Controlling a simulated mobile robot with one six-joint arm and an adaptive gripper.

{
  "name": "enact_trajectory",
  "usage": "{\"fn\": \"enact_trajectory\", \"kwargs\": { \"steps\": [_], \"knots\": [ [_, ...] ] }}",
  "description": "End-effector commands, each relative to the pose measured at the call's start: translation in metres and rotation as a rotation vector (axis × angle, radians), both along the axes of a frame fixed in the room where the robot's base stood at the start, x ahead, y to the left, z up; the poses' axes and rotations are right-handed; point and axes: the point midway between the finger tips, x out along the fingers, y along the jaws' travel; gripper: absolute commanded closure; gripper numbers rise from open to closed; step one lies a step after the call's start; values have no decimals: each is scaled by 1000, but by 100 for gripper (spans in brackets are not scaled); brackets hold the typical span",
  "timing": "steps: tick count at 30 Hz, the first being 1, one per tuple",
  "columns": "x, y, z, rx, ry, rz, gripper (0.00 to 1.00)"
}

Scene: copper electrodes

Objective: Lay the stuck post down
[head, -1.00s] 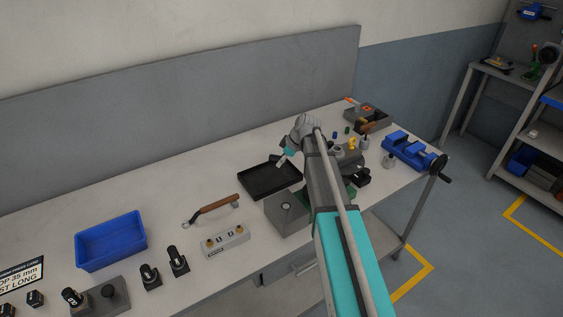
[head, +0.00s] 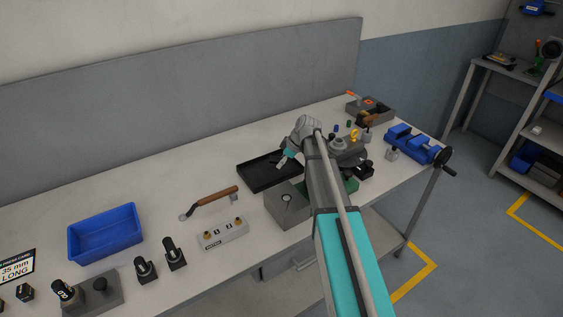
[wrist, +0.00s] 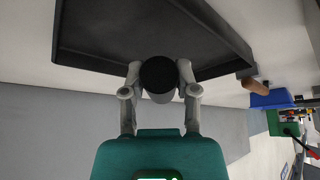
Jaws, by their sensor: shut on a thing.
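My gripper (wrist: 160,85) is shut on a post (wrist: 158,74) with a dark round end face and a grey body, seen nearly end-on in the wrist view. In the head view my gripper (head: 281,161) is above the black tray (head: 248,181), near its far right part; the post there is too small to make out. The tray also shows in the wrist view (wrist: 110,35), close to the post. I cannot tell whether the post touches it. A grey block (head: 285,212) with a small round feature on top stands in front of the tray.
A wooden-handled tool (head: 212,200) and a light block with brass knobs (head: 222,235) lie left of the grey block. A blue bin (head: 103,248) stands far left, a blue vise (head: 412,148) right. Several small parts crowd the bench behind my arm.

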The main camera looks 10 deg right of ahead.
Motion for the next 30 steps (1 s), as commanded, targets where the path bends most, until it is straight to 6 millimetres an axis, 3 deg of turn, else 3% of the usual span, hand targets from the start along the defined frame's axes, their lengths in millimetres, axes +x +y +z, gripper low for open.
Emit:
{"fn": "enact_trajectory", "kwargs": {
  "steps": [3,10,30],
  "knots": [
    [0,0,-14,1,0,0,100],
    [0,0,-27,1,0,0,100],
    [0,0,-31,1,0,0,100]
  ]
}}
